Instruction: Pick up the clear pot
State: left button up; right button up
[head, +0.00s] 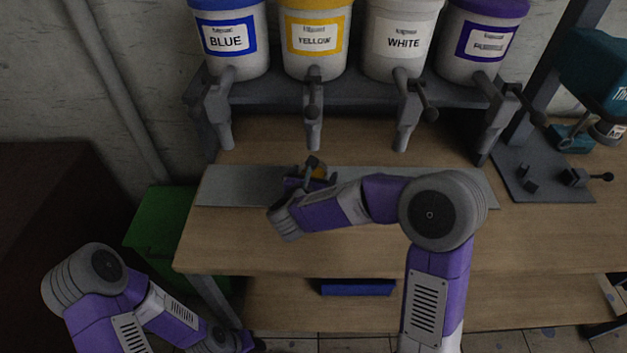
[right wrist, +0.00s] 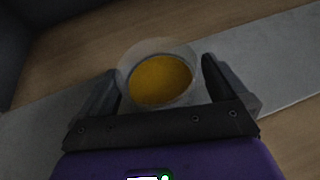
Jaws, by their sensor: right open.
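The clear pot (right wrist: 160,76) holds something yellow and stands on the grey strip on the table. My right gripper (right wrist: 160,85) is open, with one finger on each side of the pot. I cannot tell whether the fingers touch it.
A dark rack (head: 350,92) with blue, yellow, white and purple paint buckets and taps stands behind the pot. A green bin (head: 160,222) is left of the table (head: 350,248). A teal machine (head: 597,75) stands at right. A blue item (head: 357,287) lies on the lower shelf.

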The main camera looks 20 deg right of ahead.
jog(key=c, duration=1.2)
